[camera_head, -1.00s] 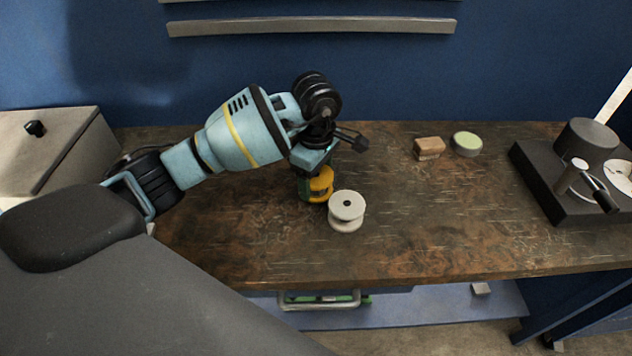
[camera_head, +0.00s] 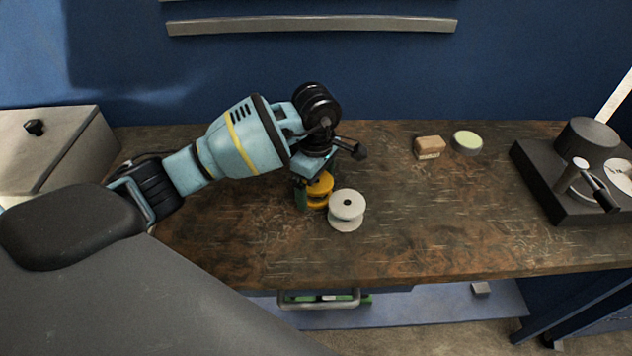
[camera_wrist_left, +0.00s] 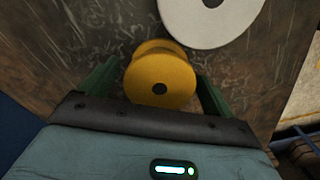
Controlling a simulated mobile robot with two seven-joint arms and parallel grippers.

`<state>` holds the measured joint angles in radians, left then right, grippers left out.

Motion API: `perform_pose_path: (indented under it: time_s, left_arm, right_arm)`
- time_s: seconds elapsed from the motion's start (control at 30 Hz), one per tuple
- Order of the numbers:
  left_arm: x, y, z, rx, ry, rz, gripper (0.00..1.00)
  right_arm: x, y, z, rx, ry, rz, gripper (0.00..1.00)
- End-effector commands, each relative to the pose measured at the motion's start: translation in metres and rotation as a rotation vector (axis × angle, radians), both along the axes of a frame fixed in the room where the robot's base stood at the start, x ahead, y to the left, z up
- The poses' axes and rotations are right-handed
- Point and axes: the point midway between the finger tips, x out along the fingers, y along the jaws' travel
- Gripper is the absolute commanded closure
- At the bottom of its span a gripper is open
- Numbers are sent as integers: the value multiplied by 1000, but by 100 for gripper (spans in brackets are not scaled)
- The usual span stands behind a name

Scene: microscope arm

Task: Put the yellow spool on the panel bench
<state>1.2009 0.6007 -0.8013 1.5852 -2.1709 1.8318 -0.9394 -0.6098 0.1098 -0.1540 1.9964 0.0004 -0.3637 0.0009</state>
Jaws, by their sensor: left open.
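The yellow spool (camera_head: 320,186) stands on the brown wooden bench top (camera_head: 420,230), just left of and behind a white spool (camera_head: 347,208). My left gripper (camera_head: 313,188) is over the yellow spool from above. In the left wrist view the yellow spool (camera_wrist_left: 160,80) sits between the two green fingers of the open gripper (camera_wrist_left: 157,78), with a narrow gap showing at each side. Part of the spool is hidden by the gripper in the head view. My right gripper is not in view. Which surface is the panel bench is not marked.
The white spool (camera_wrist_left: 207,15) is close by the yellow one. A small wooden block (camera_head: 429,148) and a green-topped round tin (camera_head: 466,143) lie farther right. A dark device (camera_head: 575,180) stands at the right end, a grey box (camera_head: 60,150) at the left. The bench's front middle is clear.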

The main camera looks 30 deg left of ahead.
Motion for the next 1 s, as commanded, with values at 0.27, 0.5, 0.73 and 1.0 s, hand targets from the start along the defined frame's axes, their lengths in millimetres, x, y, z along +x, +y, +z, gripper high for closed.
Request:
perform_pose_path:
  time_s: [0.27, 0.5, 0.73, 1.0]
  left_arm:
    - [1, 0, 32, 0, -5, -1, 12]
    - [1, 0, 81, -1, -5, -1, 12]
    - [1, 0, 113, 0, -1, 0, 12]
    - [0, 0, 123, -1, 1, 1, 12]
  right_arm:
    - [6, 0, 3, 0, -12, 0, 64]
    - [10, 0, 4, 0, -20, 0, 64]
    - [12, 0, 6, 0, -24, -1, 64]
    - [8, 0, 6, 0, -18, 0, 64]
